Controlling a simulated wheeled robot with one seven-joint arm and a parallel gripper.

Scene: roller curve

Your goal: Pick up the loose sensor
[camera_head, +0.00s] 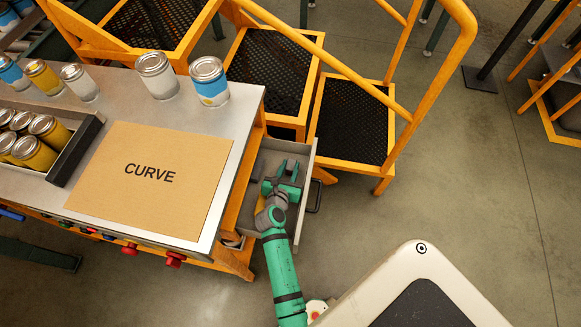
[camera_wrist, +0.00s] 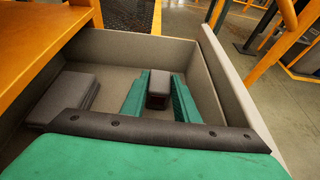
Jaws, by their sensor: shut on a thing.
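The loose sensor is a small dark grey block (camera_wrist: 158,88) with a rounded top, inside an open grey drawer (camera_wrist: 228,85). My gripper (camera_wrist: 159,97) is shut on it, with one green finger along each side. In the head view my gripper (camera_head: 289,168) reaches down into the drawer (camera_head: 307,160) at the table's right end, and the sensor is hard to make out there. I cannot tell whether the sensor touches the drawer floor.
A grey flat box (camera_wrist: 62,97) lies at the drawer's left. Drawer walls stand close around my gripper. The table (camera_head: 250,100) holds a CURVE board (camera_head: 150,205), a tray of cans (camera_head: 75,150) and loose cans. Orange steps (camera_head: 350,120) stand behind the drawer.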

